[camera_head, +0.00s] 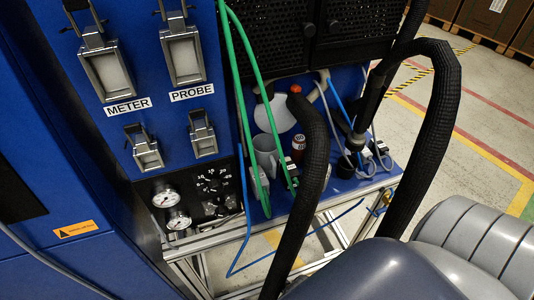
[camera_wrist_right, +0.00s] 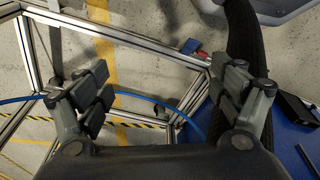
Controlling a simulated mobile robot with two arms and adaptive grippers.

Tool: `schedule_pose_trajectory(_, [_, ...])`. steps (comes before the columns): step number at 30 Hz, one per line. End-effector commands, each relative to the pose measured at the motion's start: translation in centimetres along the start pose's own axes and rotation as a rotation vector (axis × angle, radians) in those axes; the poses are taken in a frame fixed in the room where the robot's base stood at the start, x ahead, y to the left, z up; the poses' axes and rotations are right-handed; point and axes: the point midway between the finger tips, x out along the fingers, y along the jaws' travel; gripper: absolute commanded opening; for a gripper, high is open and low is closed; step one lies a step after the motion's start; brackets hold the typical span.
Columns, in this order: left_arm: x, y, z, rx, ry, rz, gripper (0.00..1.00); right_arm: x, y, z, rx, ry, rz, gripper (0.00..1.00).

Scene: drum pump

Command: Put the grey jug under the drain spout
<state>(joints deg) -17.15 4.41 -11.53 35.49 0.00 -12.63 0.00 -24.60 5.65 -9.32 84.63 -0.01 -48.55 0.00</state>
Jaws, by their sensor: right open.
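The grey jug (camera_head: 265,152) stands on a blue shelf (camera_head: 338,190) in the head view, partly hidden behind green hoses. I cannot clearly make out the drain spout; a pale pipe end (camera_head: 318,92) shows near the white container, partly hidden by a thick black hose. My right gripper (camera_wrist_right: 165,85) is open and empty in the right wrist view, above a metal frame and the floor; no jug shows between its fingers. It does not show in the head view. My left gripper is in neither view.
Thick black hoses (camera_head: 432,130), green hoses (camera_head: 236,90) and a blue cable (camera_head: 240,250) cross the space in front. A blue cabinet (camera_head: 60,150) stands left. Floor is open at right.

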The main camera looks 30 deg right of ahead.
Motion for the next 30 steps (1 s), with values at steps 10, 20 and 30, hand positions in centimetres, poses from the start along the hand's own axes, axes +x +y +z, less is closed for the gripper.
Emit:
schedule_pose_trajectory(10, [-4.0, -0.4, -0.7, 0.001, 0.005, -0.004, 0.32, -17.0, 0.7, -7.4, 0.011, 0.066, 0.008, 0.87])
schedule_pose_trajectory(20, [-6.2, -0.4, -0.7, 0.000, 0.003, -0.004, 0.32, -29.0, 1.2, -9.4, 0.017, 0.113, 0.016, 0.87])
schedule_pose_trajectory(30, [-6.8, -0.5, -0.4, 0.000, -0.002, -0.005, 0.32, -32.3, 5.6, -14.8, 0.024, 0.399, 0.015, 0.87])
